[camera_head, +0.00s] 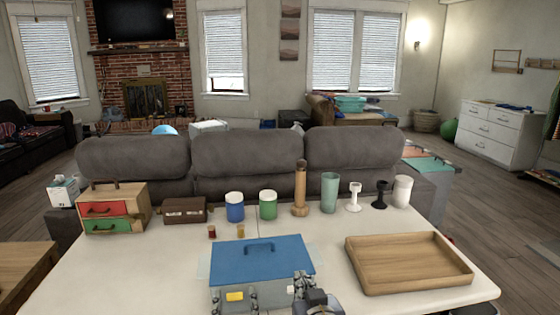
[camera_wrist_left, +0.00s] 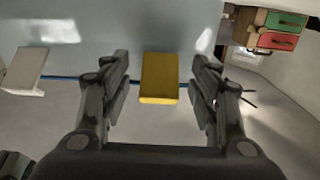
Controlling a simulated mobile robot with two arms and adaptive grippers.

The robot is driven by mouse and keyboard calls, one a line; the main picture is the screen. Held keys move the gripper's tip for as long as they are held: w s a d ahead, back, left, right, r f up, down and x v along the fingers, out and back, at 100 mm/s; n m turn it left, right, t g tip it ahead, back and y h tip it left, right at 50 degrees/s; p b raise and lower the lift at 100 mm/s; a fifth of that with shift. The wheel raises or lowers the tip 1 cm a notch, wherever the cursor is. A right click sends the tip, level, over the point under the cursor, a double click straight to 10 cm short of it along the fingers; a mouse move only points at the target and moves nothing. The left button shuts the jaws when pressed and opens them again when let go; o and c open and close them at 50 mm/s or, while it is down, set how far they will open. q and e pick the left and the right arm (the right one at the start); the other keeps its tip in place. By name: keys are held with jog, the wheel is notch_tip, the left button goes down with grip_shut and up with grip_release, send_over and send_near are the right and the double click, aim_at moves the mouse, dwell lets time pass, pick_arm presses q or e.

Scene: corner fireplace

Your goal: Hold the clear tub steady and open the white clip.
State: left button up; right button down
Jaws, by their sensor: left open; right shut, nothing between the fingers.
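The clear tub (camera_head: 268,299) stands at the table's front edge under a blue lid (camera_head: 262,260) with a handle. A yellow clip (camera_head: 235,296) is on its near side; the white clip (camera_head: 290,290) is to the right, partly hidden. My left gripper (camera_head: 237,299) is open around the yellow clip. In the left wrist view the yellow clip (camera_wrist_left: 160,78) lies between the spread fingers (camera_wrist_left: 162,72), with gaps on both sides, and the white clip (camera_wrist_left: 25,70) is at the left. My right gripper (camera_head: 302,282) is shut and empty, close beside the white clip; contact cannot be told.
A wooden tray (camera_head: 408,264) lies right of the tub. Two small jars (camera_head: 226,232) stand behind it. Canisters, a tumbler (camera_head: 329,192) and goblets line the table's back edge. A drawer box (camera_head: 112,209) stands at the left. The table's front left is clear.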

pick_arm(q)
jog(key=o, duration=0.6)
jog(key=shift+c, duration=0.2)
